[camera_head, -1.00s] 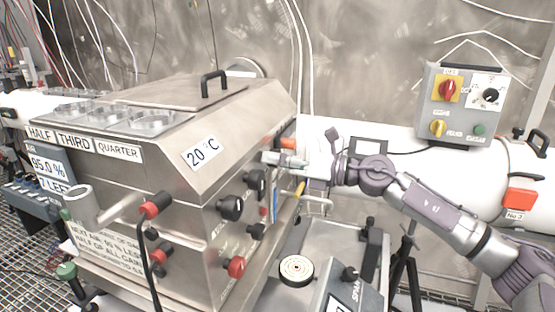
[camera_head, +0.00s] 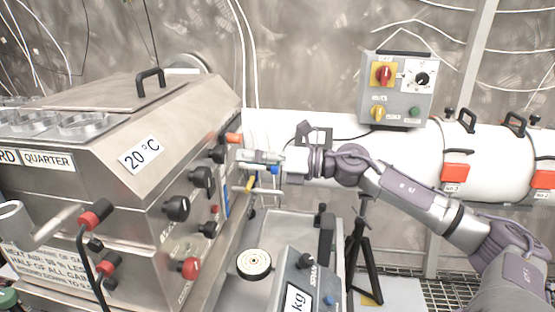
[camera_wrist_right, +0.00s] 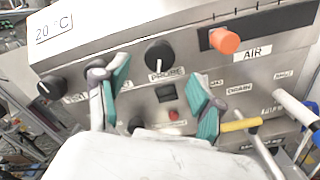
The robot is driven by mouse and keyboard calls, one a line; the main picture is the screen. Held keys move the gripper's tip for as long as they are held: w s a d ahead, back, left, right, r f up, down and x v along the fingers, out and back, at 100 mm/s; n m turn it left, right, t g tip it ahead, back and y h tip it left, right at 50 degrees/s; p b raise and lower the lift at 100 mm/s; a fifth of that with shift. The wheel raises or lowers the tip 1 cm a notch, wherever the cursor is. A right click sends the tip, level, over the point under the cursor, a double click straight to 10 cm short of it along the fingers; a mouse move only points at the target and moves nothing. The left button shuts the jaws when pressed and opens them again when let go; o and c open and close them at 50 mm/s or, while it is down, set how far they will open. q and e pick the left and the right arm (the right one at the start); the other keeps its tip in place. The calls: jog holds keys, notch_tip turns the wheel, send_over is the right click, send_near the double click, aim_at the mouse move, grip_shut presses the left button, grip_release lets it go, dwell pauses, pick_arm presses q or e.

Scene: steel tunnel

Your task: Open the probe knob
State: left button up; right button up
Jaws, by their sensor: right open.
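The probe knob (camera_wrist_right: 158,57) is a round black knob with a white pointer line, above the word PROBE on the steel machine panel. In the right wrist view it lies ahead, between and above my right gripper's fingertips. My right gripper (camera_wrist_right: 157,90) is open, with teal pads on both fingers and nothing between them. In the head view the right gripper (camera_head: 250,157) is beside the panel's far side. I cannot tell there which black knob is the probe knob. My left gripper is not in view.
An orange AIR knob (camera_wrist_right: 225,41) is right of the probe knob, and another black knob (camera_wrist_right: 50,87) is left. A small red button and a yellow lever (camera_wrist_right: 240,125) sit lower. A scale (camera_head: 298,290) stands below the arm. A switch box (camera_head: 397,88) is behind.

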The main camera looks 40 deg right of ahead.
jog(key=shift+v, duration=3)
